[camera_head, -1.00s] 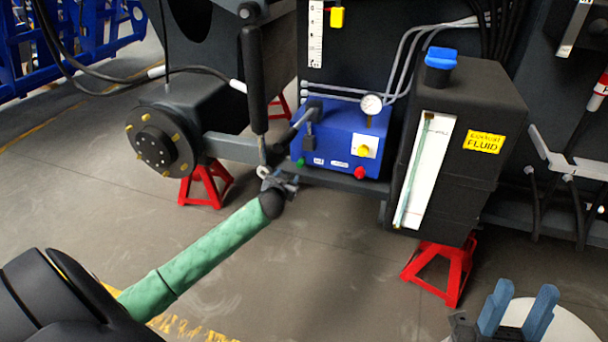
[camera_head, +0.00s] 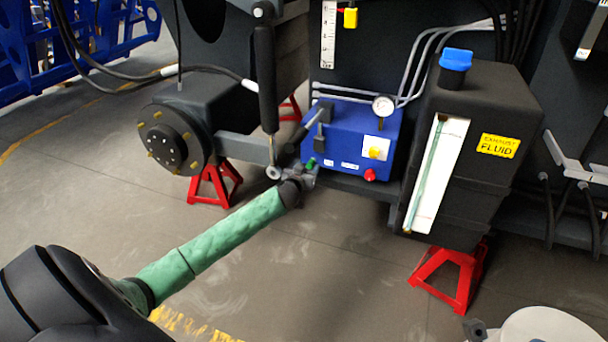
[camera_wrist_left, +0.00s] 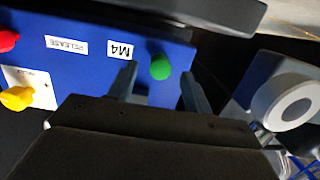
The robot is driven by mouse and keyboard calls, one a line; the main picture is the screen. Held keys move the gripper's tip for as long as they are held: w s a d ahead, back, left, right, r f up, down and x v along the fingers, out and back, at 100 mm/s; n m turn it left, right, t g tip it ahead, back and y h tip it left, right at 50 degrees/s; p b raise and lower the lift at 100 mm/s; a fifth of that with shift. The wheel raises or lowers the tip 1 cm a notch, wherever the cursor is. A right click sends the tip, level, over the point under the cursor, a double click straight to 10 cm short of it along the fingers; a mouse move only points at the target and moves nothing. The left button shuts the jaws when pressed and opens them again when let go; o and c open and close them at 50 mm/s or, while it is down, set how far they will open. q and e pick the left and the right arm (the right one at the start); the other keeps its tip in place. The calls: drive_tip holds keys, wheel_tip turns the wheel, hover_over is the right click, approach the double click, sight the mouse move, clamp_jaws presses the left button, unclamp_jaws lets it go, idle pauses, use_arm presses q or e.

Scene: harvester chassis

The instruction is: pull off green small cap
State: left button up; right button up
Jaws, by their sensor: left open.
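The small green cap (camera_head: 310,163) is on the front of the blue box (camera_head: 345,135), at its lower left corner. In the left wrist view the green cap (camera_wrist_left: 160,66) shows as a round knob near the label M4, between the two finger tips. My left gripper (camera_head: 302,176) is right at that corner. In the wrist view the open left gripper (camera_wrist_left: 158,78) has one finger on each side of the cap, with gaps visible. Whether the fingers overlap the cap in depth is unclear. My right gripper's fingers are not seen.
A red knob (camera_head: 370,175) and a yellow knob (camera_head: 375,153) sit on the same box face. A black lever (camera_head: 322,118) and a hanging cylinder (camera_head: 266,80) are close to the left gripper. The exhaust fluid tank (camera_head: 480,120) with a blue cap stands to the right.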

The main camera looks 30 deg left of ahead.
use_arm(q)
drive_tip(key=shift+x, duration=1.1)
clamp_jaws()
drive_tip(key=shift+s+d, duration=0.1)
drive_tip(key=shift+s, duration=0.1)
drive_tip(key=shift+f+p+v, duration=0.2)
drive_tip(key=shift+p+v, duration=0.35)
drive_tip(key=shift+v, duration=0.95)
drive_tip(key=shift+s, duration=0.25)
